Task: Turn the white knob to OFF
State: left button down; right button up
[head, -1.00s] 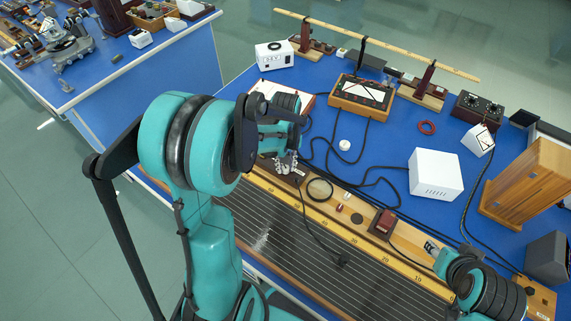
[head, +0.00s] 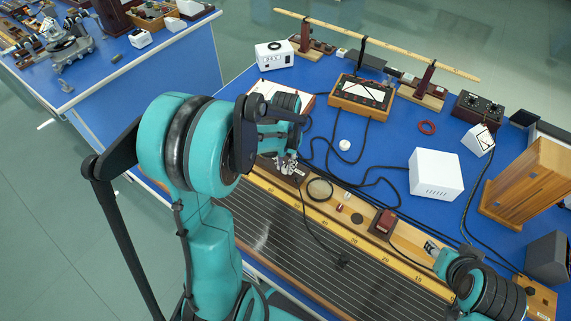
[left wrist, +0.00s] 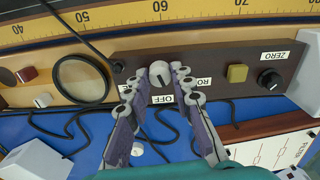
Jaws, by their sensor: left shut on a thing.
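The white knob (left wrist: 160,73) is on the dark brown panel (left wrist: 205,60) in the left wrist view. The fingertips of my left gripper (left wrist: 160,84) are shut on it from both sides. The white OFF label (left wrist: 162,99) lies just below the knob, between the fingers. A label to its right is partly covered by a finger. I cannot tell which way the knob points. In the head view my left gripper (head: 286,166) is at the panel and hides the knob. My right gripper (head: 432,249) is low at the right, its jaws unclear.
A yellow button (left wrist: 237,73) and a black knob (left wrist: 271,80) by the ZERO label sit on the same panel. A black ring (left wrist: 81,79) and cables lie close by. A white box (head: 435,174) and a meter (head: 362,95) stand on the blue bench.

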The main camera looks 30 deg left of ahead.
aim_at(286, 167)
pick_arm(q)
jog(key=shift+m, duration=1.8)
jog(key=c, duration=1.3)
grip_release()
notch_tip(286, 167, up, 12)
